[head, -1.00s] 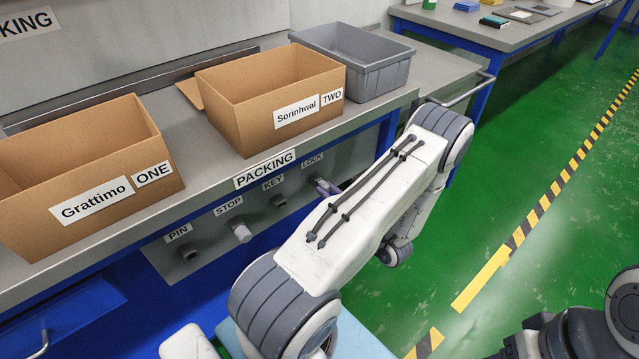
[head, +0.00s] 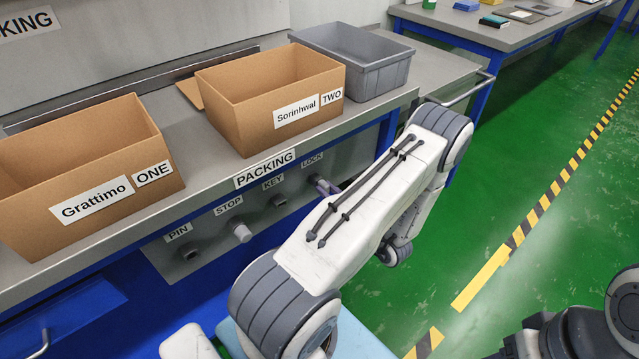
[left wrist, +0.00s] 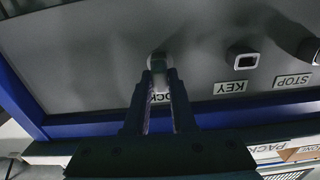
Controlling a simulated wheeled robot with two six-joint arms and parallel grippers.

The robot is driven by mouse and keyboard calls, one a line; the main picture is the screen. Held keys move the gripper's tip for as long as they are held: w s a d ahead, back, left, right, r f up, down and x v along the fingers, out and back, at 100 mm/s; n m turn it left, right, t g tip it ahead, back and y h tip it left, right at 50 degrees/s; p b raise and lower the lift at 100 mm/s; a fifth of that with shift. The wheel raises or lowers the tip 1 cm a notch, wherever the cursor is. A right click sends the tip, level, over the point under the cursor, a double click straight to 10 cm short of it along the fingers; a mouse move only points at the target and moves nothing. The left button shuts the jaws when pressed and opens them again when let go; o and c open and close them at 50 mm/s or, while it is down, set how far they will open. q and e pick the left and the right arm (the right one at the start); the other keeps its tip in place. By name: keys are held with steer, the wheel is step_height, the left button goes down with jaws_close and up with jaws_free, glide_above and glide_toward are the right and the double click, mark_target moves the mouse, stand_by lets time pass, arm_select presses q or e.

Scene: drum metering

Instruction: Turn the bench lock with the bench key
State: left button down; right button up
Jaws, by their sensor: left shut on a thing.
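My left gripper shows at the bench front beside the LOCK label in the head view (head: 324,186), and in the left wrist view (left wrist: 159,78). Its fingers are shut on a small pale piece, the bench key (left wrist: 158,62), at the spot of the bench lock. The lock itself is hidden behind the key and fingertips, so I cannot tell how far in the key sits. The LOCK label (head: 312,159) is partly covered by the fingers in the wrist view. The KEY holder (left wrist: 242,58) shows a dark square opening and looks empty.
A STOP knob (head: 241,232) and a PIN socket (head: 189,251) sit left of the KEY holder on the panel. Cardboard boxes ONE (head: 90,205) and TWO (head: 300,105) and a grey bin (head: 385,78) stand on the bench. The green floor at right is clear.

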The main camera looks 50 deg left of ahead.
arm_select(q)
steer(key=c, duration=0.7)
jaws_free()
steer(key=shift+a, duration=0.1)
steer(key=shift+o, duration=0.2)
